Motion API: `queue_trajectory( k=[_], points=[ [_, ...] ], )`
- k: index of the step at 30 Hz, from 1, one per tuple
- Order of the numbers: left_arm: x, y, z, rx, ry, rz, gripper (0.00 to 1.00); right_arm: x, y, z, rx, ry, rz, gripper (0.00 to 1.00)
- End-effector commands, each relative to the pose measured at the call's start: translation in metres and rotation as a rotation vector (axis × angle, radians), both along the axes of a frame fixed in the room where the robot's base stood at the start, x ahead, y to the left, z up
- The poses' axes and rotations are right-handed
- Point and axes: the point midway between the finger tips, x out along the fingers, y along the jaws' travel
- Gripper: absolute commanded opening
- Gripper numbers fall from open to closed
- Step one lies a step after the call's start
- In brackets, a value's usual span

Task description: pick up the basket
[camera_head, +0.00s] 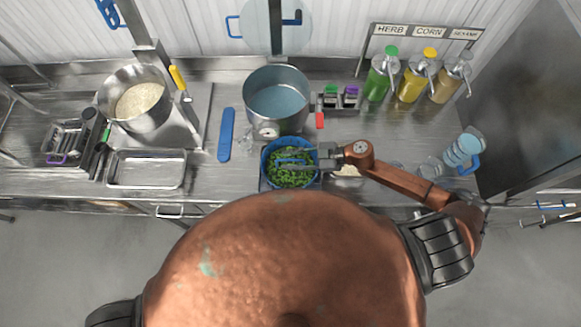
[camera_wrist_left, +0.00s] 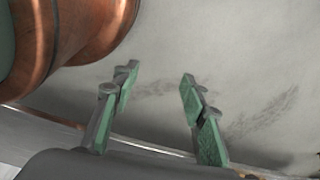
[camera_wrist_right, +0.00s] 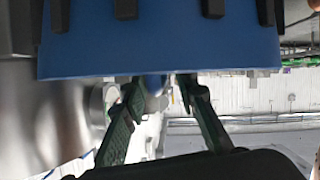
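The blue basket (camera_head: 265,160), filled with green pieces, stands on the counter in front of the steel pot. My right gripper (camera_head: 296,161) reaches in over its right side from the right. In the right wrist view a broad blue wall (camera_wrist_right: 160,50) with dark blocks fills the top. There the fingers of my right gripper (camera_wrist_right: 160,92) are apart, with a small blue part, perhaps the handle, between their tips; a gap shows beside it. My left gripper (camera_wrist_left: 155,95) is open and empty above the grey floor, out of the head view.
The steel pot (camera_head: 290,76) with bluish contents stands directly behind the basket. A rice bowl (camera_head: 133,72), an empty tray (camera_head: 185,170) and a blue-handled tool (camera_head: 226,134) are to the left. Sauce bottles (camera_head: 411,86) and stacked blue-rimmed cups (camera_head: 463,149) are to the right.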

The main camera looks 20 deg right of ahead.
Motion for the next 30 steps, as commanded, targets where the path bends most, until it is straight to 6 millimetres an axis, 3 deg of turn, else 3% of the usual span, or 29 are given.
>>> queue_trajectory(
  k=[6, 11, 30],
  points=[
    [-0.017, 0.001, -0.001, 0.001, 0.021, 0.005, 0.40, 0.000, 0.000, 0.000, 0.000, 0.000, 0.001, 0.10],
    [-0.020, 0.001, -0.001, 0.002, 0.026, 0.005, 0.40, 0.000, 0.000, 0.000, 0.000, 0.000, 0.001, 0.00],
    [-0.012, 0.001, -0.001, 0.002, 0.015, 0.003, 0.40, 0.000, 0.000, 0.001, 0.000, -0.001, 0.000, 0.00]
  ],
)
